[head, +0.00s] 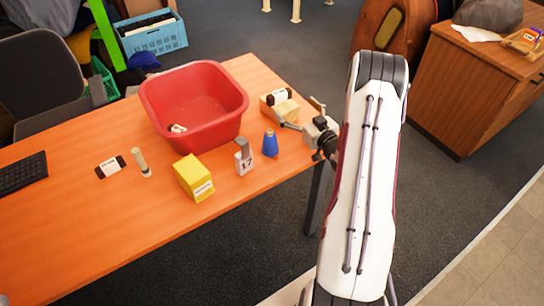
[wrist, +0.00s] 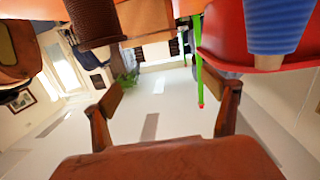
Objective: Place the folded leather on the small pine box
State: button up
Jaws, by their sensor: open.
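The folded leather (head: 280,97), dark with a white label, appears to lie on top of the small pine box (head: 286,109) at the table's right end. In the wrist view, which shows the scene upside down, the pale box (wrist: 145,18) is at the top centre. The leather (wrist: 155,50) seems to show just below it as a white and dark patch. My gripper (head: 300,114) is open at the near right side of the box. Its two fingers also show spread apart in the wrist view (wrist: 167,97), with nothing between them.
A blue cone (head: 270,144), a grey-and-white numbered block (head: 244,158) and a yellow box (head: 194,178) stand left of my gripper. A red basin (head: 215,85) is behind them. Another dark labelled piece (head: 110,167) lies left. A brown ribbed cone (wrist: 95,20) shows beside the box.

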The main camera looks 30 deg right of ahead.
jog(key=w+a+r+g+h, duration=0.1)
jog(key=w+a+r+g, duration=0.15)
jog(key=r, duration=0.35)
jog(key=w+a+r+g, duration=0.1)
jog(key=a+r, duration=0.2)
jog(key=r, duration=0.3)
jog(key=s+a+r+g+h, duration=0.1)
jog(key=s+a+r+g, duration=0.2)
jog(key=s+a+r, duration=0.55)
jog(key=s+a+r+g+y, duration=0.1)
jog(key=s+a, duration=0.6)
jog(key=s, duration=0.3)
jog(key=s+a+r+g+y, duration=0.1)
jog(key=s+a+g, duration=0.1)
jog(key=s+a, duration=0.5)
jog(key=s+a+r+g+y, duration=0.1)
jog(key=s+a+g, duration=0.1)
jog(key=s+a, duration=0.5)
jog(key=s, duration=0.6)
jog(key=shift+r+n, duration=0.35)
jog(key=shift+n, duration=0.05)
jog(key=shift+s, duration=0.1)
